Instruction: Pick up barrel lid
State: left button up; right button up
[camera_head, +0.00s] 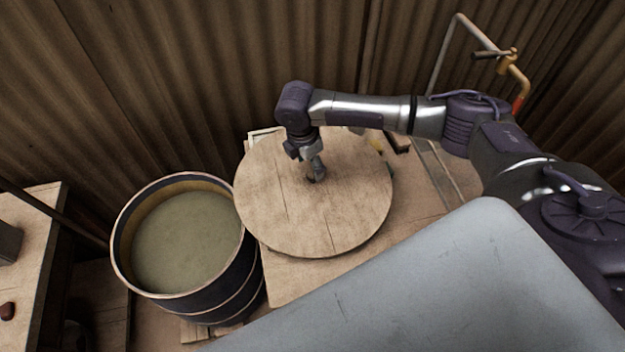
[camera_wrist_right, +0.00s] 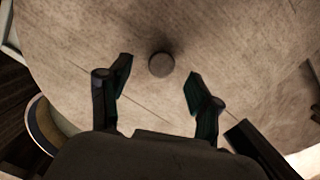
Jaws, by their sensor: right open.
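The barrel lid (camera_head: 350,215) is a round wooden disc lying flat on a wooden table, to the right of the open barrel (camera_head: 186,240). My right gripper (camera_head: 316,177) points down over the middle of the lid. In the right wrist view the gripper (camera_wrist_right: 158,82) is open, with its two fingers on either side of the lid's small round knob (camera_wrist_right: 161,65). The knob sits slightly beyond the fingertips in that view, and I cannot tell how far above the lid they are. My left gripper does not show.
The barrel holds a murky greenish liquid. The wooden table (camera_head: 290,283) extends under and around the lid. A pipe with a tap (camera_head: 497,54) runs along the corrugated wall at the back right. Another wooden bench (camera_head: 30,240) stands at the far left.

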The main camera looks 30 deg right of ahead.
aim_at(312, 173)
jog(key=f, duration=0.2)
jog(key=f+p, duration=0.1)
jog(key=shift+s+d+f, duration=0.1)
jog(key=shift+d+f, duration=0.15)
jog(key=shift+f, duration=0.6)
jog(key=c, duration=1)
grip_shut()
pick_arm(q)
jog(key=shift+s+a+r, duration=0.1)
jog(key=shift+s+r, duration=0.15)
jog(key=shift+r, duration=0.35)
